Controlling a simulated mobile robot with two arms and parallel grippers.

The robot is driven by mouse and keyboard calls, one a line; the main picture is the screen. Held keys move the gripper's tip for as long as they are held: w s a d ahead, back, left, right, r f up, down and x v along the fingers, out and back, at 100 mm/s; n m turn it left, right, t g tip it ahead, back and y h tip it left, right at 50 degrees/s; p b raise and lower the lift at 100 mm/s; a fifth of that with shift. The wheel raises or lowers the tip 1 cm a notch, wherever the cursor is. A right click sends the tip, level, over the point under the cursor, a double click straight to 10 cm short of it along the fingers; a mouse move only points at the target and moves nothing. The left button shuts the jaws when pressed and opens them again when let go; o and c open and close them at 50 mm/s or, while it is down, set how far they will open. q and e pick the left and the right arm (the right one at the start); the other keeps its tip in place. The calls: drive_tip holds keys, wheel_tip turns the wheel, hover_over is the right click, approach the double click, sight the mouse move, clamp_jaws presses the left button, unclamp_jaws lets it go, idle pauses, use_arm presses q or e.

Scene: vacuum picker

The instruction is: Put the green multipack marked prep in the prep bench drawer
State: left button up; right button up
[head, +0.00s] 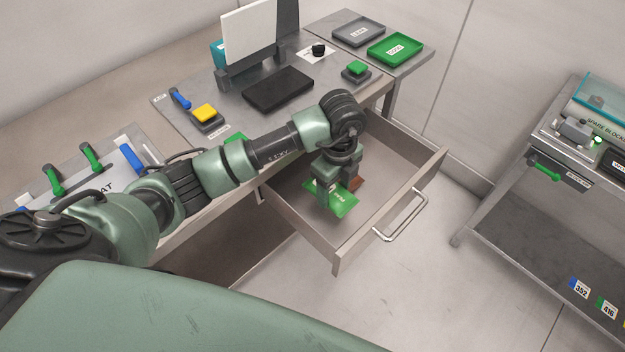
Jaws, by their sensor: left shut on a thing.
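The green multipack (343,201) has white lettering that is too small to read surely. My left gripper (330,197) is shut on it and points down over the prep bench drawer. The prep bench drawer (384,226) is pulled open, with a bar handle on its front. The pack shows inside the drawer's outline; I cannot tell whether it touches the drawer floor. A small brown-red thing (357,184) shows beside the pack, partly hidden by the gripper. My right gripper is not in view.
The bench top (235,118) holds a black pad (278,89), a yellow button (204,113) and a green button (356,68). A grey tray (358,31) and a green tray (395,48) stand at the back. Another bench (480,190) is at right. The drawer's right part is clear.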

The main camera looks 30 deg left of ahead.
sight(311, 182)
use_arm(q)
wheel_tip(311, 182, down, 4)
drive_tip(key=shift+f, duration=0.25)
drive_tip(key=shift+w+a+r, duration=0.15)
drive_tip(key=shift+w+a, duration=0.2)
drive_tip(key=shift+a, duration=0.4)
drive_tip(key=a, duration=0.2)
drive_tip(key=w+a, duration=0.1)
drive_tip(key=a, duration=0.1)
drive_tip(key=w+a+p, duration=0.1)
drive_tip(key=a, duration=0.1)
drive_tip(key=shift+w+a, duration=0.1)
drive_tip(key=shift+a, duration=0.05)
drive_tip(key=shift+f, duration=0.6)
drive_tip(key=shift+f, duration=0.1)
drive_tip(key=o, duration=1.5)
drive_tip(key=shift+f, duration=0.1)
